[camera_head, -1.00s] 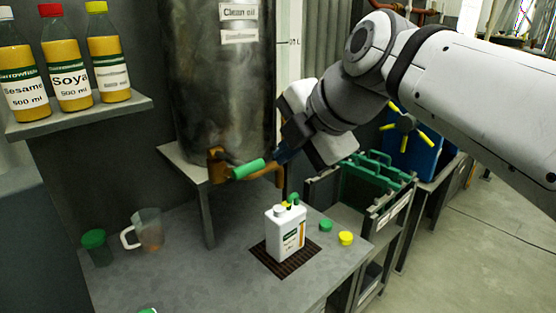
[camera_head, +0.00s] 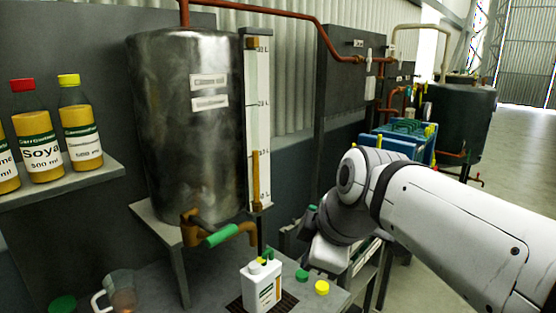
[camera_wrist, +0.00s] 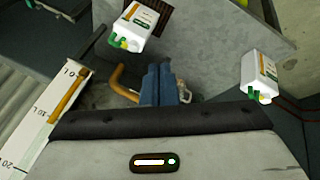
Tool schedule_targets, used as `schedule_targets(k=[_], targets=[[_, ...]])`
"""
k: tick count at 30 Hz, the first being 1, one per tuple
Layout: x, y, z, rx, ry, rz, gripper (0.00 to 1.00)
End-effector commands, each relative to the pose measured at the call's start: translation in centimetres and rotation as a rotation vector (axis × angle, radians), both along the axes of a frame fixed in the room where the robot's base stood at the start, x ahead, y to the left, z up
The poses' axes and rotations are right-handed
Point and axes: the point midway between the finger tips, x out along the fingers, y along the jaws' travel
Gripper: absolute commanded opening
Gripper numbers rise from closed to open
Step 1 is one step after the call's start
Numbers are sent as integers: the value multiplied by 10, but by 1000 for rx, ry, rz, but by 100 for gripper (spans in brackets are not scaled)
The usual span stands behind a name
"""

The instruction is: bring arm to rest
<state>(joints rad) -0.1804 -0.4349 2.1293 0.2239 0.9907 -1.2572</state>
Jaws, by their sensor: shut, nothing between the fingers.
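My gripper (camera_wrist: 165,72) shows in the wrist view as two blue fingers side by side, shut with nothing between them. In the head view my arm (camera_head: 450,235) reaches in from the right, bent at a grey joint, and the fingers cannot be made out there. The white jug (camera_head: 262,286) stands upright on the dark grate (camera_head: 288,303) below the tap, apart from my arm. It also shows in the wrist view (camera_wrist: 137,27). A second white jug (camera_wrist: 258,75) is at the right of the wrist view.
A steel tank (camera_head: 195,140) with a green-handled tap (camera_head: 222,236) stands left of my arm. A green cap (camera_head: 302,275) and a yellow cap (camera_head: 322,288) lie by the jug. Oil bottles (camera_head: 42,145) stand on a shelf. Floor at the right is open.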

Motion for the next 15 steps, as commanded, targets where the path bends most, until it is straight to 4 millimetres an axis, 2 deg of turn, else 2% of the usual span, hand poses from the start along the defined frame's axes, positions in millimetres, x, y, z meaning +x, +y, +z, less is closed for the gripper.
schedule_targets(k=[3, 9, 15], targets=[[-12, -27, -14, 49, 115, -297, 0], [-39, -66, -45, 125, 260, -803, 0], [-64, -91, -67, 177, 331, -1168, 0]])
